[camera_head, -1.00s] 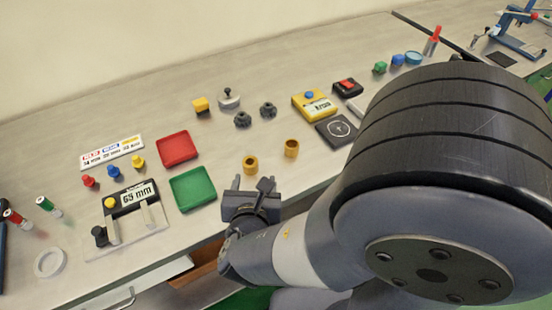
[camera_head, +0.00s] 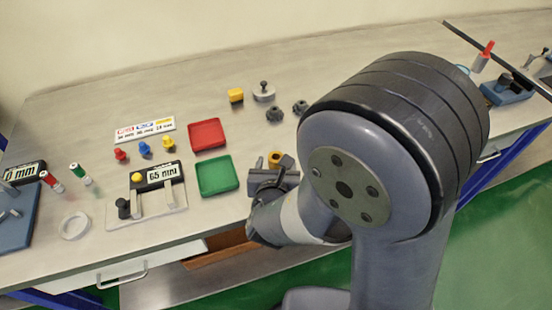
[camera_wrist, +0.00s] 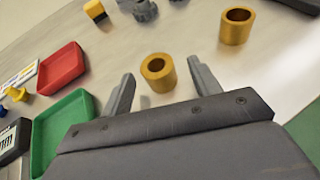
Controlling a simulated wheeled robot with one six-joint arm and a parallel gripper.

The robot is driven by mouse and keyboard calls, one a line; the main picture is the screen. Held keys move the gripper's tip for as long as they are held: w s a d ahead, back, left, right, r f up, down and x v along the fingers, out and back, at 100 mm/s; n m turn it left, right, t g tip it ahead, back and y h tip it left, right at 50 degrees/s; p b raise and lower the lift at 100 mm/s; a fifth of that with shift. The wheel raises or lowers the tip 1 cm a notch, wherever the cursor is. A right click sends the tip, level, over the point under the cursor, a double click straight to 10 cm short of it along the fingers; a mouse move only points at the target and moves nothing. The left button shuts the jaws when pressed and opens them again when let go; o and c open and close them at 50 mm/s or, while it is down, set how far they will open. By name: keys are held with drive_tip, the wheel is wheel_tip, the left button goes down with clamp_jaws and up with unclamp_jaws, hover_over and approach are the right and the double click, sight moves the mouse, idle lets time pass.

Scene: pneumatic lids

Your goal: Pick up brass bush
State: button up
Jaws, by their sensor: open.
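Two brass bushes, short hollow cylinders, stand upright on the bench in the wrist view. The nearer brass bush (camera_wrist: 158,72) stands just past my gripper (camera_wrist: 163,88), between the lines of its two fingers. The other brass bush (camera_wrist: 237,25) stands farther off to the right, outside the fingers. In the head view one brass bush (camera_head: 275,158) shows partly behind my gripper (camera_head: 268,170); the second is hidden by my arm. My gripper is open and empty, with no finger touching a bush that I can see.
A green tray (camera_head: 217,190) and a red tray (camera_head: 207,121) lie left of my gripper. Dark knobs (camera_head: 275,115), a grey knob (camera_head: 263,92) and a yellow block (camera_head: 236,96) stand behind. A gauge with a 65 mm display (camera_head: 162,174) is farther left.

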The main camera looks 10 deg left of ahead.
sight(274, 157)
drive_tip(key=shift+x, duration=1.5)
drive_tip(key=shift+a, duration=0.15)
drive_tip(key=shift+r, duration=0.1)
drive_tip(key=c, duration=1.2)
drive_tip(key=shift+c, duration=0.2)
